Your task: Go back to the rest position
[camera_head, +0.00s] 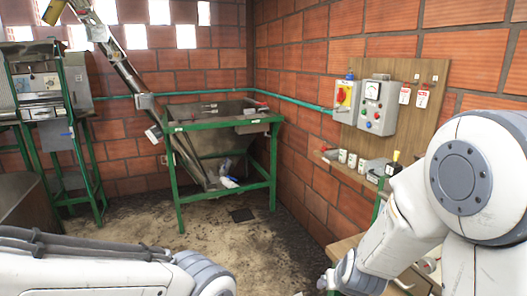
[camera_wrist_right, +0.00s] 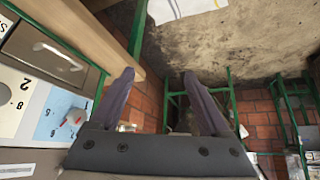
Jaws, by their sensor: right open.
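My right gripper (camera_wrist_right: 158,78) shows in the right wrist view with its two dark fingers spread apart. Nothing is between the fingers. In the head view my right arm comes in from the right, large and near, bent downward in front of the wall; its gripper is not clear there. My left arm lies along the bottom left of the head view, and its gripper is out of the picture.
A green-framed metal hopper (camera_head: 225,155) stands at the back corner. A control box (camera_head: 379,106) hangs on a wooden board (camera_head: 420,125) on the right brick wall. A wooden bench (camera_head: 350,247) is close beside my right arm. The middle floor (camera_head: 240,250) is clear.

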